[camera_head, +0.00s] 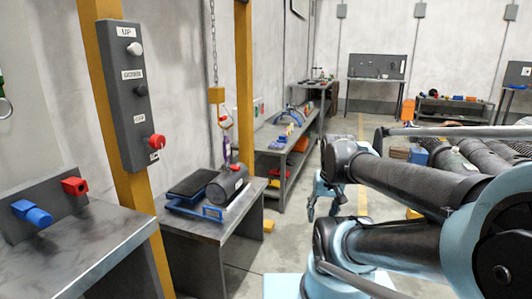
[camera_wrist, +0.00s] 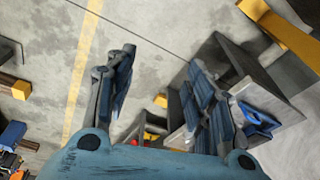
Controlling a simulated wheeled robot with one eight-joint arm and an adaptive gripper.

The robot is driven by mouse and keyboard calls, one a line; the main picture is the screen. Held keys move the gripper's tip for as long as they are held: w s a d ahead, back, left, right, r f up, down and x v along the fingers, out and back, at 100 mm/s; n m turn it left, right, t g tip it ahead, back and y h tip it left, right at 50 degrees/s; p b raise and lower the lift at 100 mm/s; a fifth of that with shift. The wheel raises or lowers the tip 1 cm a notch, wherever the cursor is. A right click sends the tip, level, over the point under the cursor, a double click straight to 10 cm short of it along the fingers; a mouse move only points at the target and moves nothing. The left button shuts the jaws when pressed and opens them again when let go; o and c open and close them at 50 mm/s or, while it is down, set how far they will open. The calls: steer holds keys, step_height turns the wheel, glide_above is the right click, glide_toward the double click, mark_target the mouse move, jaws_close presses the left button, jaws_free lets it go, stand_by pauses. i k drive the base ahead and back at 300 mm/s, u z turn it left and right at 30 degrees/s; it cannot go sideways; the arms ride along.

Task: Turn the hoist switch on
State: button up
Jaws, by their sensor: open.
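A grey control box (camera_head: 125,95) is fixed to a yellow post at the left of the head view. Its top label reads UP, beside a white knob (camera_head: 134,49). A black knob (camera_head: 140,91) is at mid-height and a red knob (camera_head: 156,142) is near the bottom. The other labels are too small to read surely. My gripper (camera_head: 325,209) hangs far to the right of the box, pointing down. In the wrist view my gripper (camera_wrist: 162,60) is open and empty, with its fingers apart above the floor. The control box does not show in the wrist view.
A bench (camera_head: 190,228) carries a grey cylinder (camera_head: 228,186) and a blue bracket (camera_head: 212,213). A chain (camera_head: 213,45) hangs above with a yellow block. A table (camera_head: 85,245) with red and blue fittings stands at front left. Open floor lies beneath my gripper.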

mark_target(156, 141)
steer(key=u, duration=2)
steer(key=k, duration=1.1)
steer(key=z, duration=0.25)
